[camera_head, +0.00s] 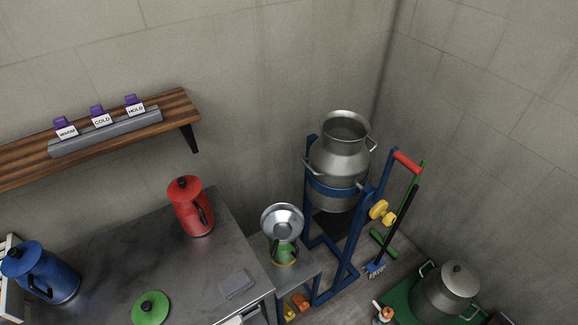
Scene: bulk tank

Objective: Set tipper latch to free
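The tipper (350,268) is a blue frame standing in the corner. It holds a grey metal churn (338,160) upright in a blue band. A yellow knob-like part (379,209), which looks like the latch, sits on the right side of the frame. I cannot tell its setting at this size. A red grip (407,162) tops the frame's right upright. Neither of my grippers is in view.
A steel counter (105,255) at left bears a red jug (190,207), a blue jug (42,272) and a green lid (150,308). A metal funnel (282,220) stands left of the tipper. A lidded pot (446,292) sits at lower right. A brush (376,268) leans beside the tipper.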

